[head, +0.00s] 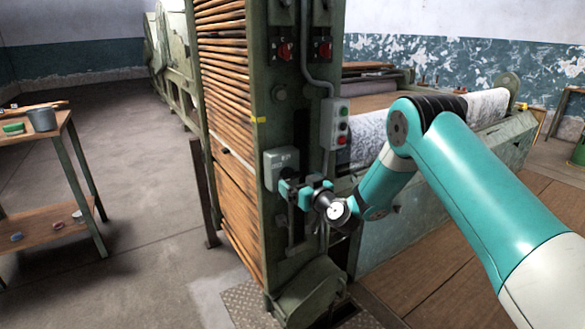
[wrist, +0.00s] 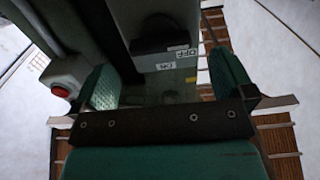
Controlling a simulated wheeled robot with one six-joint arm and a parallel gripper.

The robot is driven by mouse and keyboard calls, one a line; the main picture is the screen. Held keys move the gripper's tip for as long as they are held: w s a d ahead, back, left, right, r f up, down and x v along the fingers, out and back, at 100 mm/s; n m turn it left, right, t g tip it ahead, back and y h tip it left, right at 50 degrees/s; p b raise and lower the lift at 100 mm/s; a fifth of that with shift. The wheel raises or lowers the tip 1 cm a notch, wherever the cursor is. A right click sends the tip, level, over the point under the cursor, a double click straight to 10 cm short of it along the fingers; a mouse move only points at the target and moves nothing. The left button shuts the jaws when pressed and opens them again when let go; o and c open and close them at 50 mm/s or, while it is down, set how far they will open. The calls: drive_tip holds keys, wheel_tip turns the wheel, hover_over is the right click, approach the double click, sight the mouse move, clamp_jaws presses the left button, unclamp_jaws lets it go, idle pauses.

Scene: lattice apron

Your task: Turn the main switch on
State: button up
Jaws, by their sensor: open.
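The main switch appears to be the grey box (head: 281,168) on the front of the green machine column in the head view. In the wrist view its grey face (wrist: 163,62) carries small ON and OFF labels, with a dark part (wrist: 155,32) above them. I cannot tell the position of its lever. My gripper (head: 298,190) is at the lower right of the box in the head view. In the wrist view the open fingers (wrist: 165,88) stand either side of the box's labelled part, with nothing clearly held. Contact cannot be told.
A push-button box (head: 334,124) with red and green buttons is right of the switch; its red button (wrist: 60,91) shows left of my fingers. Two red rotary switches (head: 285,51) (head: 323,50) sit higher. Wooden slats (head: 225,100) line the column's left side. A workbench (head: 45,135) stands far left.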

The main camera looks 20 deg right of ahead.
sight(293, 178)
drive_tip(key=shift+p+x, duration=0.35)
drive_tip(key=shift+x, duration=1.65)
drive_tip(key=shift+c, duration=0.5)
drive_tip(key=c, duration=0.8)
